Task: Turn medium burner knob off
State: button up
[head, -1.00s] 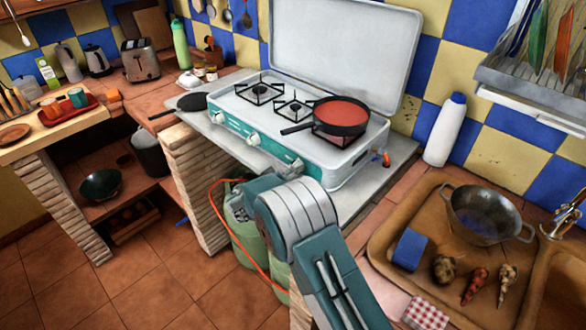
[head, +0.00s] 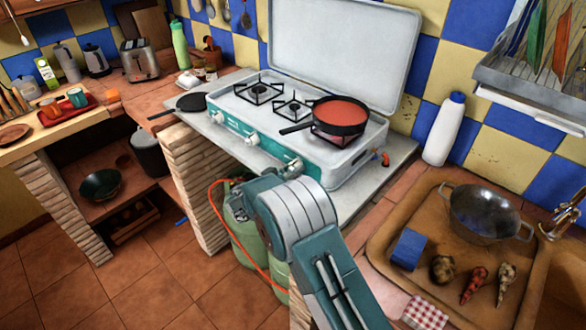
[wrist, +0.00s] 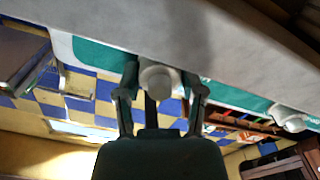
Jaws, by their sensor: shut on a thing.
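The stove (head: 345,165) is white with a teal front panel and stands on the grey counter with its lid raised. Pale knobs show on the panel: the left one (head: 218,117), the middle one (head: 252,138) and the right one (head: 296,163). In the wrist view, which looks upside down, my gripper (wrist: 158,82) has its fingers on both sides of a pale knob (wrist: 156,76) and is shut on it. Another knob (wrist: 288,117) is to its right. The held knob appears to be the right one in the head view, where my arm mostly hides the gripper.
A pan with red contents (head: 341,113) sits on the right burner. A black pan (head: 191,103) lies left of the stove. An orange hose (head: 217,220) and green gas bottles (head: 250,245) are below. A sink board with a metal pot (head: 485,212) is at right.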

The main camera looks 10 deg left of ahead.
jog(key=shift+f, duration=0.35)
jog(key=o, duration=1.1)
jog(key=shift+a, duration=0.1)
jog(key=shift+o, duration=0.2)
jog(key=shift+a+r, duration=0.1)
jog(key=shift+r, duration=0.05)
jog(key=v, duration=1.2)
jog(key=shift+w, duration=0.1)
